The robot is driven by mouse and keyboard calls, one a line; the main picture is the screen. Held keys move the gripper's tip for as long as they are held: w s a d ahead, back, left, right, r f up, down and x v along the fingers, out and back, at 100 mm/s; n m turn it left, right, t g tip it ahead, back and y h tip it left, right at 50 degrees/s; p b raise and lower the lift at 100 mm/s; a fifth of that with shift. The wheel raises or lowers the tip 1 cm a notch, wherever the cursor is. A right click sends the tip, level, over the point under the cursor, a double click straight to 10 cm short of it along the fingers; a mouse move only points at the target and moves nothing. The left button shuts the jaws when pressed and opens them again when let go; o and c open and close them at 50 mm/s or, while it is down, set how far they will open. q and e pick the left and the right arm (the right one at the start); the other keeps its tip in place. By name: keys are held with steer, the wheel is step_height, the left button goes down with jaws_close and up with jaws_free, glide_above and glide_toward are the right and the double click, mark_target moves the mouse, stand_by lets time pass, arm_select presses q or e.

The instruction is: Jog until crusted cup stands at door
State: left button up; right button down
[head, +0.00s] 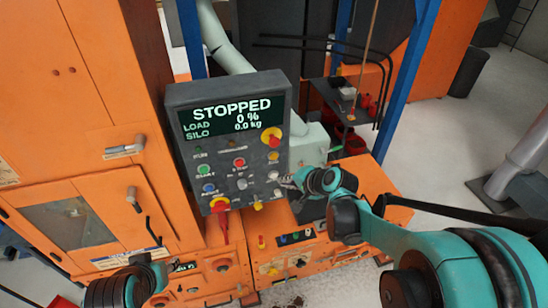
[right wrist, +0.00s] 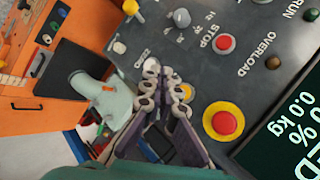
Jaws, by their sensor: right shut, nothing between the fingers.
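The grey control panel (head: 228,140) shows STOPPED, load 0 % and silo 0.0 kg on its screen (head: 232,112). My right gripper (head: 285,182) is shut and empty by the panel's lower right edge. In the right wrist view its closed fingertips (right wrist: 165,85) are over the panel face, near small controls; contact cannot be told. The red STOP button (right wrist: 224,43) and a red knob on yellow (right wrist: 223,122) are beside it. The windowed door (head: 72,212) is on the orange casing at left; no cup can be made out behind its glass. My left arm shows at bottom left, its fingers unclear.
Orange cabinets (head: 215,268) with small switches stand below the panel. A blue post (head: 408,80) and a dark shelf (head: 340,95) with red items are behind. A pale pipe (head: 225,40) rises behind the panel. Grey floor (head: 440,120) is open at right.

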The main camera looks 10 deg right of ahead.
mark_target(274, 156)
steer(key=shift+w+a+b, duration=0.15)
steer(key=shift+w+b, duration=0.25)
steer(key=shift+w, duration=3.75)
steer(key=shift+w, duration=0.1)
steer(key=shift+w, duration=0.3)
steer(key=shift+w, duration=0.4)
steer(key=shift+s, duration=0.15)
steer(key=shift+s+b, duration=0.3)
steer(key=shift+s, duration=0.4)
